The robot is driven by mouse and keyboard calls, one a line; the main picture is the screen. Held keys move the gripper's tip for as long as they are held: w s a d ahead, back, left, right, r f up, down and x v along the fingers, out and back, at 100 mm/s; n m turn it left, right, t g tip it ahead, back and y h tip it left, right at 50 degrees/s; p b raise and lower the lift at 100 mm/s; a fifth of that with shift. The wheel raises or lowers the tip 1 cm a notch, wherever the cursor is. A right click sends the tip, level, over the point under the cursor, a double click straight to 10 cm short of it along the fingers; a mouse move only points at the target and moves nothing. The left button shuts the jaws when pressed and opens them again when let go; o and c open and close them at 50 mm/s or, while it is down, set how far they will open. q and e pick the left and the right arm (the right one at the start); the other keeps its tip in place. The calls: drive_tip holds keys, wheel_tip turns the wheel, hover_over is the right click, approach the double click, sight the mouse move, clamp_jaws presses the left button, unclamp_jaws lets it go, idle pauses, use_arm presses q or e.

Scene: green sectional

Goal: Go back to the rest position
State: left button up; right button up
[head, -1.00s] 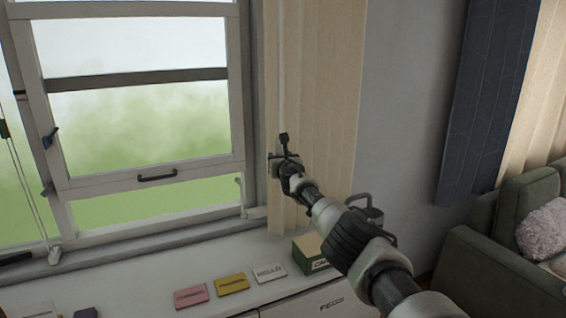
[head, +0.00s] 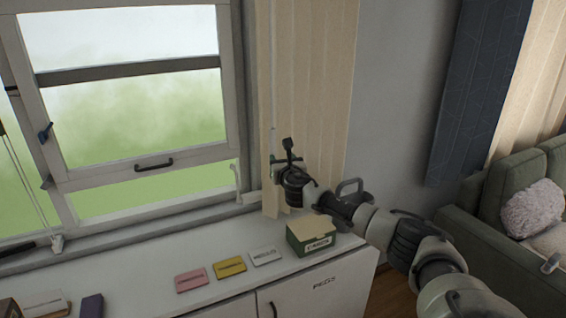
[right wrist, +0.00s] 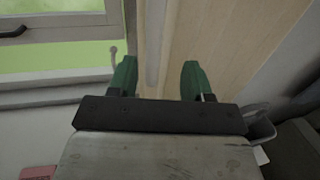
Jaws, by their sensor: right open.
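My right arm comes in from the lower right in the head view. Its gripper (head: 287,160) is in front of the beige blind beside the window, above the white cabinet top. In the right wrist view the two green fingers of my right gripper (right wrist: 155,77) stand apart with nothing between them. The beige blind (right wrist: 220,40) and a pale vertical strip lie beyond the fingers. My left gripper is not in the head view.
The window (head: 130,100) with its dark handle is at the left. A green and cream box (head: 312,236) and pink (head: 191,280), yellow (head: 229,265) and white (head: 265,256) cards lie on the cabinet (head: 150,262). A green sofa (head: 490,205) is at the right.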

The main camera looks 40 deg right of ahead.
drive_tip(key=shift+s+a, duration=0.3)
drive_tip(key=shift+s, duration=0.15)
idle(0.3)
